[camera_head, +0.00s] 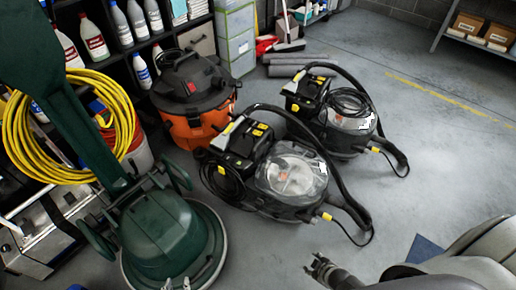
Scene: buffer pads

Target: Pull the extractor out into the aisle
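Two black and grey extractors with clear domes and black hoses stand on the grey floor. The nearer extractor (290,174) is in the middle of the view, and the farther extractor (350,118) stands behind it to the right. I cannot tell which one the task means.
A green floor machine (165,240) stands close at the left, with a coiled yellow cord (22,140). An orange and black vacuum (190,130) stands behind the nearer extractor. Shelves with bottles line the left. Open floor (440,150) lies to the right, with a yellow line.

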